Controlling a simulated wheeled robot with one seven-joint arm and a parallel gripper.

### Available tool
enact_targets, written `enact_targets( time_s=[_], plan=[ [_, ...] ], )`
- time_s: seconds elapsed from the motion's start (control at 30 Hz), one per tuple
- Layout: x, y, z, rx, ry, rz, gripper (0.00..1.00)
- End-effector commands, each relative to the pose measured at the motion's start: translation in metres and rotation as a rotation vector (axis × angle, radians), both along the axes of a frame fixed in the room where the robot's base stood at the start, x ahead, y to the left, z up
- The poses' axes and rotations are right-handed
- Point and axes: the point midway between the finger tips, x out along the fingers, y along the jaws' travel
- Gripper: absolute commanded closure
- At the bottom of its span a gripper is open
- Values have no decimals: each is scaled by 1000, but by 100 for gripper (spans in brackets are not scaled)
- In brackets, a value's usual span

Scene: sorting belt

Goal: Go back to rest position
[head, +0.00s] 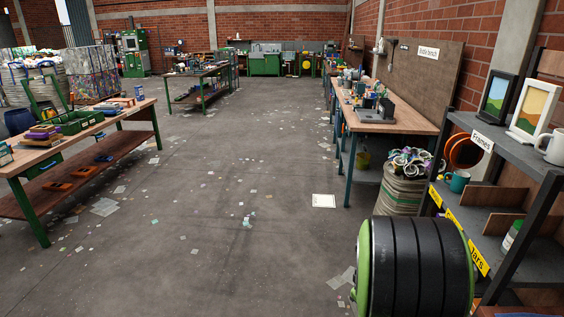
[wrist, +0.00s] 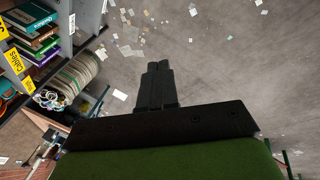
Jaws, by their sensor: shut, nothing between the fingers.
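My gripper (wrist: 157,78) shows in the wrist view as two dark fingers pressed together, pointing up the picture. It is shut with nothing between the fingers. It hangs over the grey concrete floor (wrist: 210,65), clear of any object. The fingers do not show in the head view, where only a rounded black and green part of my arm fills the lower right.
A shelf unit (head: 507,160) with picture frames, mugs and labels stands close on the right, also at left in the wrist view. Workbenches stand along the right (head: 410,118) and left (head: 95,128). A full sack (head: 398,192) sits by the shelf. The paper-littered middle floor (head: 215,190) is free.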

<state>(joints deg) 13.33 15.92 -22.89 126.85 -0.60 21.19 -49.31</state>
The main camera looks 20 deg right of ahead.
Motion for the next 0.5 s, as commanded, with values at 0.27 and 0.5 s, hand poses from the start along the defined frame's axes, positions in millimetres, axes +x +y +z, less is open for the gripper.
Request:
enact_targets(
  time_s=[0.27,0.5],
  plan=[
    [-46,150,111,241,-240,-98,100],
    [-121,210,138,323,-318,-168,100]
  ],
)
